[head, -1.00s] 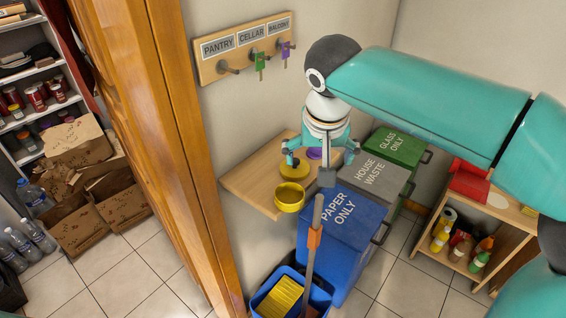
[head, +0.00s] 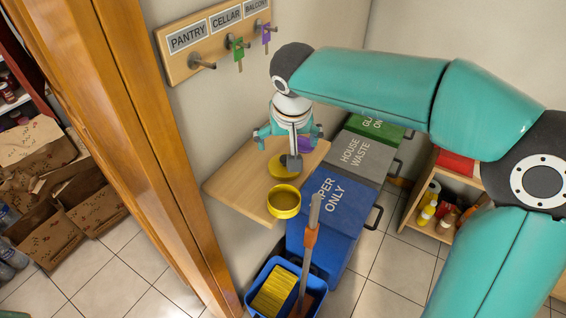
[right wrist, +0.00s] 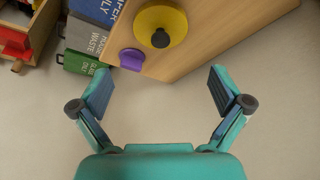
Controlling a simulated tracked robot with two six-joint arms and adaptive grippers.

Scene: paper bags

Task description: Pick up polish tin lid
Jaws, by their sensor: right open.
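The polish tin lid (head: 278,172) is a yellow disc with a dark knob, lying on the wooden wall shelf. In the right wrist view the lid (right wrist: 174,22) is at the top, beyond my fingertips. The open yellow tin (head: 284,205) stands near the shelf's front end, close to the lid. My right gripper (head: 279,146) is open and empty at the shelf, behind the lid in the head view, partly covering it. In the right wrist view my gripper (right wrist: 159,90) has its two fingers spread wide, with the lid outside them. My left gripper is out of view.
The shelf (head: 236,184) also holds a purple object (right wrist: 131,59). Blue (head: 335,205), grey (head: 362,157) and green (head: 379,128) bins stand beside it. A broom-like handle (head: 312,225) rises close to the tin. A key rack (head: 198,62) hangs above.

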